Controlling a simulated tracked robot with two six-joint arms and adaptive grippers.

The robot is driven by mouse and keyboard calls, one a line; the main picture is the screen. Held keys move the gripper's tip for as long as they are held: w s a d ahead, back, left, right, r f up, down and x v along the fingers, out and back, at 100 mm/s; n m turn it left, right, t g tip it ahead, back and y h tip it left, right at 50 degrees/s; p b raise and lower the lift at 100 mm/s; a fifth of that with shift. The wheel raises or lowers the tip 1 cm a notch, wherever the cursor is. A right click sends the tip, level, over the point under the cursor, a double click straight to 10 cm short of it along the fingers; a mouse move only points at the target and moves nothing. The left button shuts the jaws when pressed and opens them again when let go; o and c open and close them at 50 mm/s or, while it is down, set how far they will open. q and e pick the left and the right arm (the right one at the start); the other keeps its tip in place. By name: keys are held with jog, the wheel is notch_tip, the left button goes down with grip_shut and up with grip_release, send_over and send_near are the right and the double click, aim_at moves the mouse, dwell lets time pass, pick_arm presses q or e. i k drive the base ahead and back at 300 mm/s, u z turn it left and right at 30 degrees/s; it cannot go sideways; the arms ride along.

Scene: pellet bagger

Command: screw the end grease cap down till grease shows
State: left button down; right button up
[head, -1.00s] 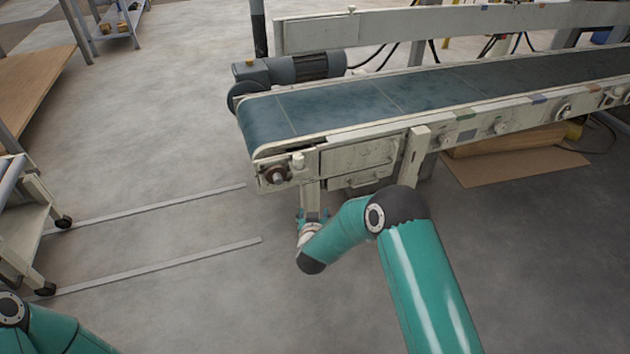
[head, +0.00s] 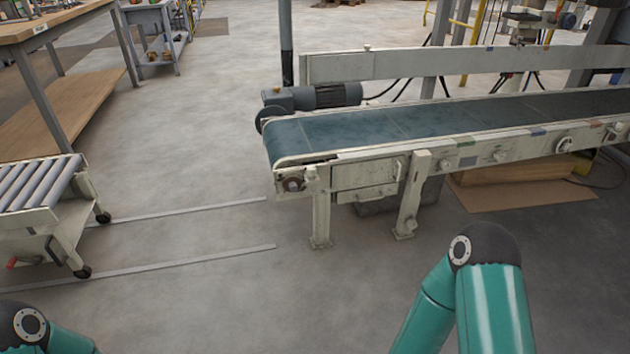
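The conveyor (head: 400,150) has a blue-green belt and a cream frame. At its near left end is a round, dark brownish roller bearing (head: 292,184). A small pale knob (head: 312,172), which looks like the end grease cap, stands just right of the bearing. It is too small to tell how far down it sits or whether grease shows. My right arm is bent at the lower right, well apart from the conveyor end, and its gripper is below the picture. My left arm shows only at the lower left corner, its gripper out of view.
A roller cart (head: 45,210) on casters stands at the left, below a wooden-topped bench (head: 50,22). A grey motor (head: 325,96) sits behind the belt end. Conveyor legs (head: 321,215) stand on the floor. The floor between cart and conveyor is clear apart from two flat strips.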

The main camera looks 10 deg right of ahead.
aim_at(311, 171)
jog(key=u, duration=0.6)
jog(key=i, duration=1.7)
jog(key=z, duration=0.7)
